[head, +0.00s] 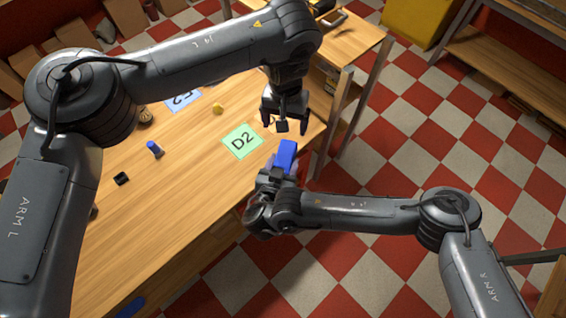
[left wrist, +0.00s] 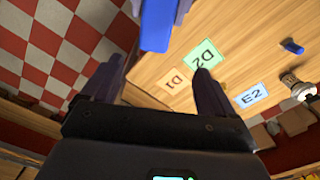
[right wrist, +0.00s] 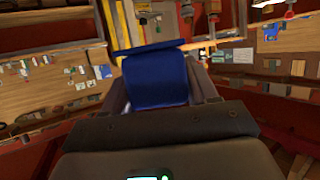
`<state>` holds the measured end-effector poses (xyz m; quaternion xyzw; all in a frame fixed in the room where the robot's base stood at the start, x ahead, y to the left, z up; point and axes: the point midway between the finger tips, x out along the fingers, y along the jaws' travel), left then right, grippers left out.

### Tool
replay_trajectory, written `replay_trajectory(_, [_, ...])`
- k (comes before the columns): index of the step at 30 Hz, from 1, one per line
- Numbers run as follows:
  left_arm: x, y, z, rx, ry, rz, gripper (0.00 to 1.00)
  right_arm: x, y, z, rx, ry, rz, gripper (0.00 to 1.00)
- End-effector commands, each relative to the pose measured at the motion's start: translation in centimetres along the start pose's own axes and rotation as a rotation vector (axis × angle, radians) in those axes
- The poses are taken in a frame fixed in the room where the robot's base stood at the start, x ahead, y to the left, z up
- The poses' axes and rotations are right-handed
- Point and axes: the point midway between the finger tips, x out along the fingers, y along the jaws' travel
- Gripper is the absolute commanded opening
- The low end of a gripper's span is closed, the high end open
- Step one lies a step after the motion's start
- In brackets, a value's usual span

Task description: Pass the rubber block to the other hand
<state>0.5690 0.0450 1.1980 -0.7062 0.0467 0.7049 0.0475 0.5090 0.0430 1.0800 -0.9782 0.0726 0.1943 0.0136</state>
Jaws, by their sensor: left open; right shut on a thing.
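The blue rubber block (head: 286,155) is held upright in my right gripper (head: 282,172), which is shut on it at the table's right edge. The block also fills the middle of the right wrist view (right wrist: 157,80), between the fingers. My left gripper (head: 285,127) points down just above the block in the head view, open and empty. In the left wrist view the block (left wrist: 157,25) shows at the top, beyond and apart from the open left fingers (left wrist: 158,68). The block's lower part is hidden by the right fingers.
A green D2 card (head: 242,141) and a blue E2 card (head: 185,98) lie on the wooden table (head: 180,210). A blue cylinder (head: 154,149), a small black block (head: 121,179) and a yellow piece (head: 217,109) stand there too. Checkered floor (head: 400,130) lies right of the table.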

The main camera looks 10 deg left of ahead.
Motion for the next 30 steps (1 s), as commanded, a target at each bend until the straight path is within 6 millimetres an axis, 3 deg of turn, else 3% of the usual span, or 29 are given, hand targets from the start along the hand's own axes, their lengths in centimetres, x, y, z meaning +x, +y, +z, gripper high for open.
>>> replay_trajectory(5, [-0.6,-0.3,-0.3,0.115,0.018,-0.017,0.88,0.0,0.0,0.0,0.000,0.000,0.000,0.24])
replay_trajectory(11, [-0.9,0.0,-4.1,0.518,0.206,-0.123,0.88,0.0,0.0,0.0,0.000,0.000,0.000,0.24])
replay_trajectory(15, [-4.1,5.3,-7.0,0.926,0.464,-0.211,0.88,0.0,0.0,0.0,0.000,0.000,0.000,0.23])
replay_trajectory(20, [-8.4,12.8,-7.3,1.233,0.742,-0.280,0.88,0.0,0.0,0.0,0.000,0.000,0.000,0.23])
replay_trajectory(24, [-11.7,19.3,-5.3,1.402,0.988,-0.313,0.88,0.0,0.0,0.0,0.000,0.000,0.000,0.23])
replay_trajectory(27, [-14.7,23.1,-2.9,1.446,1.172,-0.325,0.88,0.0,0.0,0.0,0.000,0.000,0.000,0.23])
replay_trajectory(30, [-18.3,24.7,-0.2,1.388,1.344,-0.330,0.88,0.0,0.0,0.0,0.000,0.000,0.000,0.23])
